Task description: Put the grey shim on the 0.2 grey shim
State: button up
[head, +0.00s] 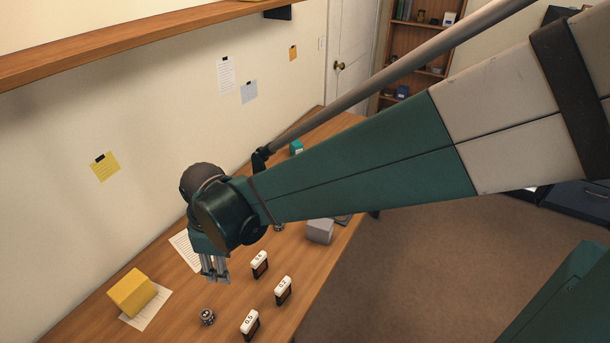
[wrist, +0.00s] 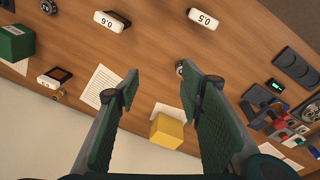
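My gripper (head: 215,278) is above the desk, pointing down, with its fingers apart. In the wrist view the fingers (wrist: 165,88) are wide apart with nothing between them. Several upright dark pieces with white, numbered tops stand on the desk. One (head: 283,290) seems to read 0.2, though the print is small. Another reads 0.5 (head: 250,326) and shows in the wrist view (wrist: 203,20). A third (head: 260,264) is too small to read surely. A 0.6 top (wrist: 108,21) shows in the wrist view. I cannot pick out a separate loose grey shim.
A yellow block (head: 132,293) sits on paper near the wall. A round dark ringed part (head: 207,316) lies near the 0.5 piece. A grey box (head: 320,231) and a green box (head: 296,148) stand farther back. Tools (wrist: 285,125) lie at the wrist view's right.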

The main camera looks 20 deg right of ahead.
jog(key=s+d+r+m+t, duration=0.2)
jog(key=d+r+m, duration=0.2)
jog(key=d, duration=0.6)
jog(key=s+d+r+m+t, duration=0.2)
jog(key=s+d+r+m, duration=0.1)
jog(key=d, duration=0.6)
jog(key=s+d+r+m+t, duration=0.2)
jog(key=d+r+m, duration=0.3)
jog(key=d, duration=0.5)
jog(key=shift+s+d+r+m+h, duration=0.35)
jog(key=shift+s+m, duration=0.3)
jog(key=shift+m, duration=0.45)
dwell(4.0)
